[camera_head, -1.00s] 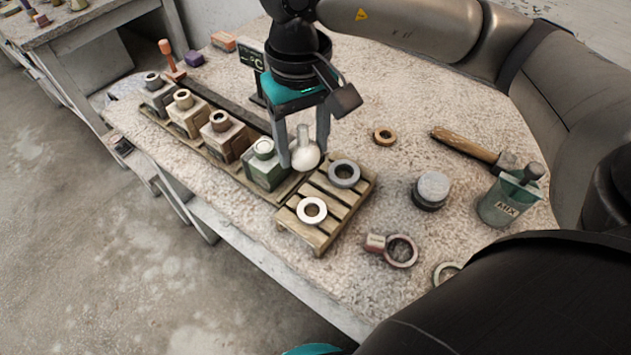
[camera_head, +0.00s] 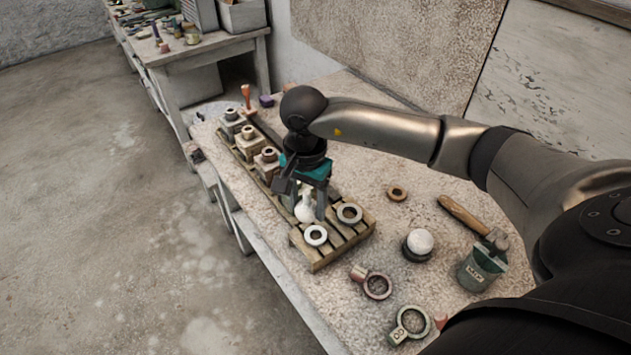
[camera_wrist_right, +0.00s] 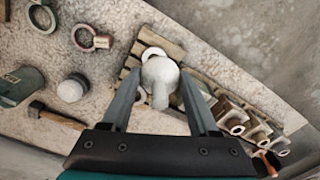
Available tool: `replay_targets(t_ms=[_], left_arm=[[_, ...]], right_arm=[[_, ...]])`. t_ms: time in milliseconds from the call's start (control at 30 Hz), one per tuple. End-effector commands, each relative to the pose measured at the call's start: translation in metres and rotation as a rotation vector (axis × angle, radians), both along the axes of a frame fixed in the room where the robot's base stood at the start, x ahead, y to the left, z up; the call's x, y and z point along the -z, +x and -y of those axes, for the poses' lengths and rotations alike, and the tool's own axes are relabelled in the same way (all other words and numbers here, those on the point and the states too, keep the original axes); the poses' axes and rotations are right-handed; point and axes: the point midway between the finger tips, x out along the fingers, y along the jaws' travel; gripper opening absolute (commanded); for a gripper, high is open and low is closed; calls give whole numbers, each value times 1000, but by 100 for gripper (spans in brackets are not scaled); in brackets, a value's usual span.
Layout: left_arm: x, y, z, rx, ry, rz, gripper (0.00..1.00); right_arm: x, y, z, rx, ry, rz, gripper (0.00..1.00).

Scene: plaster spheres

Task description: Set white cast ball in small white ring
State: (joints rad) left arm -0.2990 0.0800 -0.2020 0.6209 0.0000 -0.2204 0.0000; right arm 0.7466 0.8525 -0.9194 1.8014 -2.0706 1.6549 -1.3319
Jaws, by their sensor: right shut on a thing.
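The white cast ball (camera_head: 305,212), with a short neck on top, is between the fingers of my right gripper (camera_head: 308,211), which is shut on it. The ball hangs by the far edge of the wooden pallet (camera_head: 345,241). The small white ring (camera_head: 316,235) lies on the pallet, just nearer to the camera than the ball. In the right wrist view the ball (camera_wrist_right: 159,72) covers part of the white ring (camera_wrist_right: 152,53). I cannot tell the exact gap between them. My left gripper is not in view.
A grey ring (camera_head: 349,213) lies on the same pallet, right of the white one. Several blocks with ring tops (camera_head: 248,140) stand in a row behind.

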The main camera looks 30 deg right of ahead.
Motion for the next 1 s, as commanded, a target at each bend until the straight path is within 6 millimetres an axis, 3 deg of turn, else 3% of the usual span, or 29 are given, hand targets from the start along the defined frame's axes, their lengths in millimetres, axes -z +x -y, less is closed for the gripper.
replay_targets(t_ms=[33, 133, 567, 767, 1000], left_arm=[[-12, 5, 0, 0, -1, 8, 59], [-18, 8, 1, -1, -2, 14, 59], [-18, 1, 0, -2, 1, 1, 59], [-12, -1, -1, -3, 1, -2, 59], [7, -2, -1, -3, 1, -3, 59]], right_arm=[[-2, -1, 7, 55, -1, -4, 3], [2, 0, 15, 130, 0, -2, 3], [7, 1, 20, 176, 1, 2, 3], [8, 1, 20, 174, 1, 1, 3], [30, 0, 20, 174, 1, 0, 3]])
